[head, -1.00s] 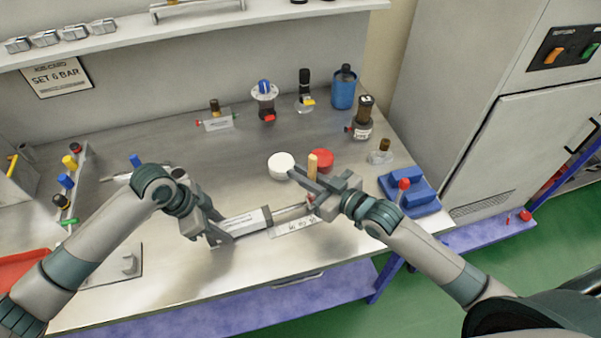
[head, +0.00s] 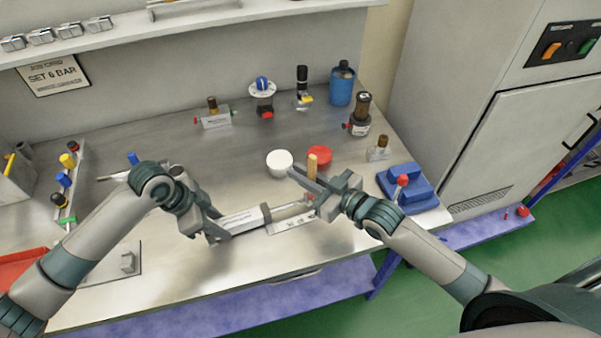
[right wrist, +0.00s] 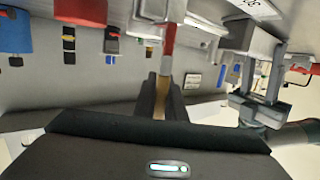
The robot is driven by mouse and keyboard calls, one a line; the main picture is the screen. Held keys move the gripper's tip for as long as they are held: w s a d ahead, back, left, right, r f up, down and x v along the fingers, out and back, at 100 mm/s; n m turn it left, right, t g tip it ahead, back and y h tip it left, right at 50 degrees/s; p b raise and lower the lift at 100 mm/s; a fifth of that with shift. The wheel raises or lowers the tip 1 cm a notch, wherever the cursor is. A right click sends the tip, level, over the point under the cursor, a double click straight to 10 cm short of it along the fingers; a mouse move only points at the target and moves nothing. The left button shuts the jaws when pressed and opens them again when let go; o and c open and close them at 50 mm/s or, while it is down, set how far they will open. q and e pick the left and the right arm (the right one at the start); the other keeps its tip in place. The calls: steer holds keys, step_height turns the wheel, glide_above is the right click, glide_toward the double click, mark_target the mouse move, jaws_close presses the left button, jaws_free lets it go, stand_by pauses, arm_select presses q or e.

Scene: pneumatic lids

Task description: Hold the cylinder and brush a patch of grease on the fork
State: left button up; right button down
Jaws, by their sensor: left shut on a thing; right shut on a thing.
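The cylinder (head: 240,221) is a light-grey body with a rod running right to its fork end, low over the bench. My left gripper (head: 215,232) is shut on the cylinder's left part; it also shows in the right wrist view (right wrist: 262,98). My right gripper (head: 308,184) is shut on the brush (head: 312,163), which has a wooden handle and a red lower part. In the right wrist view the brush's red part (right wrist: 168,45) reaches to the pale metal at the rod end. The fork is partly hidden, and I cannot tell whether the bristles touch it or whether grease shows.
A white tub (head: 280,163) and a red round lid or tub (head: 319,155) stand just behind the brush. A blue block with a red-knobbed lever (head: 403,190) is at the right. Bottles and valves line the back. A labelled plate (head: 291,226) lies by the rod.

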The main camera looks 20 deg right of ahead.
steer(key=shift+w, duration=0.2)
steer(key=shift+w, duration=0.3)
steer(key=shift+w+a+f, duration=0.1)
steer(key=shift+w, duration=0.4)
stand_by(0.3)
stand_by(0.4)
step_height(320, 180, up, 7)
stand_by(0.7)
stand_by(0.4)
arm_select(q)
steer(key=o, duration=1.1)
